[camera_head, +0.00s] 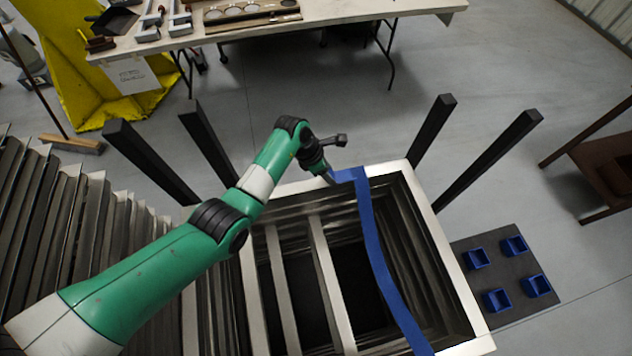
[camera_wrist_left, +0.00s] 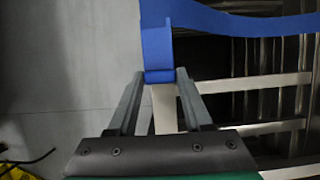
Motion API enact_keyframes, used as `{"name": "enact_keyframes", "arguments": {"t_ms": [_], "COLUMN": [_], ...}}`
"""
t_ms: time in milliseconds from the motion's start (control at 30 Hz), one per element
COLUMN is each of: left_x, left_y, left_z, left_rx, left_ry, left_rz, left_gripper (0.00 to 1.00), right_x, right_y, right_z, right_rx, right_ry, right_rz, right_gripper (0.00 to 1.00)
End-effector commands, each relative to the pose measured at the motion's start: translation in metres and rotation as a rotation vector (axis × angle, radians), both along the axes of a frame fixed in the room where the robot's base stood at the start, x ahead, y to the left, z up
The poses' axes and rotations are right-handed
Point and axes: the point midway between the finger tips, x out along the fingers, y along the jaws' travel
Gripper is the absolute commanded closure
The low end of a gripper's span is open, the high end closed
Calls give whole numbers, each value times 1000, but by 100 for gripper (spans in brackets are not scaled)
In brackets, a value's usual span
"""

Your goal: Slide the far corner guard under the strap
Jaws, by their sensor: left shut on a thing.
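The blue strap (camera_head: 372,235) runs over the open metal frame stack (camera_head: 440,240) from its far edge to its near edge. It also shows in the left wrist view (camera_wrist_left: 245,24). My left gripper (camera_head: 331,178) is at the far edge, just left of the strap, shut on the blue far corner guard (camera_head: 345,175). In the left wrist view the guard (camera_wrist_left: 157,50) sits at the fingertips (camera_wrist_left: 160,77) and meets the strap's end. Both are the same blue, so I cannot tell whether the guard is under the strap or only against it. My right gripper is not in view.
Several blue corner guards (camera_head: 497,300) lie on a dark mat (camera_head: 470,250) right of the stack. Dark posts (camera_head: 488,160) rise around the stack. More metal profiles (camera_head: 60,220) lie at left. A workbench (camera_head: 330,22) stands beyond clear floor.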

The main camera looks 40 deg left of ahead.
Motion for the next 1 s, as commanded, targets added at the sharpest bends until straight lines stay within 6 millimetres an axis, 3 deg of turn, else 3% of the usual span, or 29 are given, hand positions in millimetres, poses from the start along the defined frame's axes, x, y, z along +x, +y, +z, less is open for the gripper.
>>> {"name": "enact_keyframes", "arguments": {"t_ms": [267,567,1000], "left_x": [0,18,33], "left_y": [0,-12,-23], "left_z": [-1,-3,0], "left_rx": [1,1,0], "left_ry": [1,-2,0], "left_rz": [0,-1,0], "left_gripper": [90,90,90], "right_x": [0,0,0], "right_y": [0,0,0], "right_z": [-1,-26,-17], "right_rx": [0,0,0], "right_ry": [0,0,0], "right_rz": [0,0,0], "right_gripper": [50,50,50]}}
